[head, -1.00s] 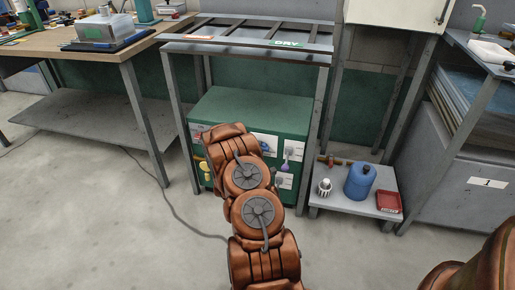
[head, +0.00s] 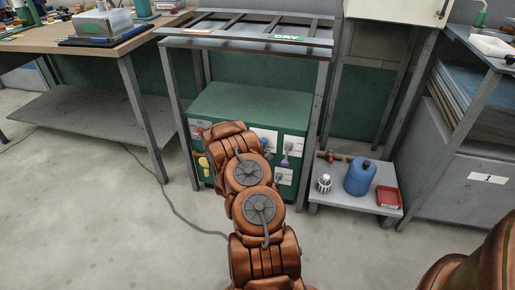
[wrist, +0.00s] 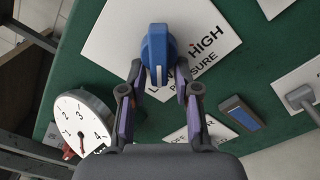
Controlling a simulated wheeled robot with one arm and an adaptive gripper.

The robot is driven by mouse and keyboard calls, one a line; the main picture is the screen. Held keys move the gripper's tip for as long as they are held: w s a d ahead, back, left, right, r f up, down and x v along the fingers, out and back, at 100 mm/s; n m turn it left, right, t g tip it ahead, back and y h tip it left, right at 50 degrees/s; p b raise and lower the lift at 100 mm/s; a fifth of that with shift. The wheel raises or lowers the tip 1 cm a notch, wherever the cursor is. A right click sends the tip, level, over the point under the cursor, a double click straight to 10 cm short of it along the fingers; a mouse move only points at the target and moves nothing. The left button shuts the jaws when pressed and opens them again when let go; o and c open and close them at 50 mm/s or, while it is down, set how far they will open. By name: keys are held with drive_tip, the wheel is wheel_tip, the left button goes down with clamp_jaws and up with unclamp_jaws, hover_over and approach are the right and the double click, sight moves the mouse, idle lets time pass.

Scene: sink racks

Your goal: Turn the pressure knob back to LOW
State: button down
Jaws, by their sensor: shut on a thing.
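The pressure knob (wrist: 157,45) is blue with a white pointer line and sits on a white plate (wrist: 105,40) marked HIGH and PRESSURE. The LOW lettering is partly hidden by the knob and my gripper. My gripper (wrist: 159,74) has a fingertip on each side of the knob's lower part and is shut on it. The white line points down in the wrist view, between the fingers.
A blue rocker-like part (wrist: 240,112) and a grey-handled control (wrist: 300,96) are to the right. A low shelf (head: 335,200) with a blue jug (head: 359,178) stands right of the cabinet.

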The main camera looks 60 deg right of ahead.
drive_tip(key=shift+s+d+n, duration=0.15)
drive_tip(key=shift+s+n, duration=0.15)
idle(0.4)
drive_tip(key=c, duration=1)
unclamp_jaws()
drive_tip(key=shift+o, duration=0.8)
drive_tip(key=shift+w, duration=0.15)
drive_tip(key=shift+a, duration=0.2)
drive_tip(key=v, duration=1.1)
drive_tip(key=shift+a, duration=0.35)
